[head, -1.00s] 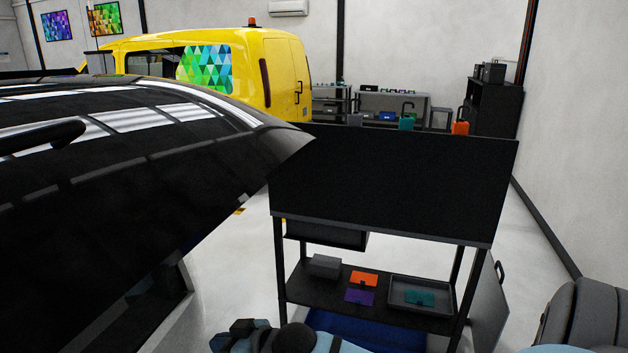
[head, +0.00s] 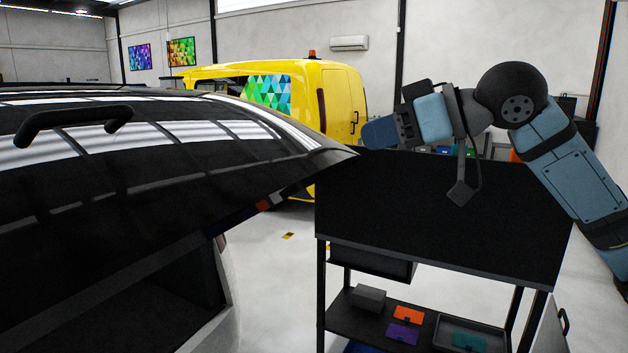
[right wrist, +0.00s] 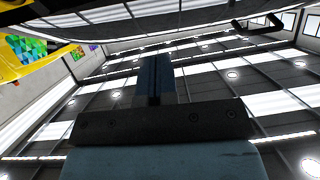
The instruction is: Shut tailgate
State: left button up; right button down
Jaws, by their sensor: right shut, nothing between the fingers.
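The black tailgate (head: 200,150) is raised and spreads across the left of the head view, with open space beneath it. Its dark bar handle (head: 70,120) stands on its glossy surface at the far left. My right gripper (head: 376,133) is raised at the right, beyond the tailgate's pointed corner in the picture, with its blue fingers toward the left. It is shut and empty; whether it touches the tailgate I cannot tell. In the right wrist view the shut fingers (right wrist: 154,80) point up toward the tailgate's dark edge (right wrist: 150,27). My left gripper is out of view.
A black-topped cart (head: 430,220) stands right of the tailgate, below my right arm. Small orange (head: 408,315) and purple (head: 403,334) items lie on its shelf. A yellow van (head: 340,95) stands behind. Pale floor (head: 270,270) shows between car and cart.

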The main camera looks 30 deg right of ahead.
jog(key=p, duration=0.2)
send_near(291, 180)
jog(key=w+a, duration=0.3)
jog(key=w, duration=0.2)
jog(key=shift+w+a+f, duration=0.1)
jog(key=shift+a+f, duration=0.05)
jog(key=shift+f, duration=0.35)
jog(key=shift+w+a+f, duration=0.1)
jog(key=shift+a+f, duration=0.1)
jog(key=shift+f, duration=0.35)
jog(key=shift+s+f+b, duration=0.1)
jog(key=shift+b, duration=0.2)
